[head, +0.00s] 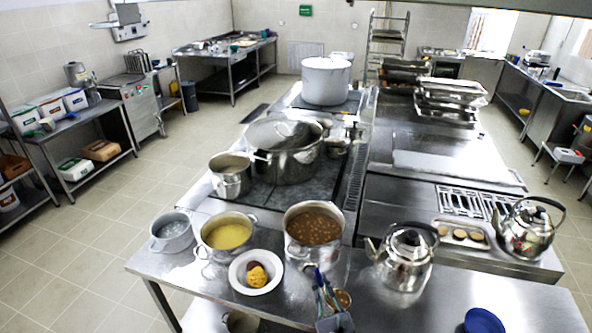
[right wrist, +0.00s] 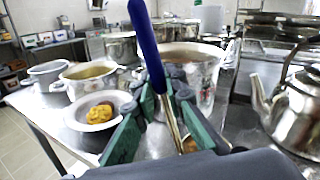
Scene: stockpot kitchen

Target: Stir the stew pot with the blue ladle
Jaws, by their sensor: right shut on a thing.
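The stew pot (head: 297,250) is a steel pot of brown, chunky stew on the front counter. It also shows in the right wrist view (right wrist: 207,82), just beyond my fingers. My right gripper (head: 324,292) is in front of the pot, near the counter, outside the pot. It is shut on the blue ladle (right wrist: 147,42), whose blue handle points up and whose metal shaft runs down between the green-padded fingers (right wrist: 168,90). The ladle's lower end is mostly hidden; a round brownish thing shows beside the gripper there. My left gripper is not in view.
Left of the stew pot stand a pot of yellow soup (head: 226,236), a grey pot (head: 171,232) and a white plate with food (head: 240,283). A kettle (head: 405,260) stands close on the right. A blue plate (head: 484,321) lies at the front right.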

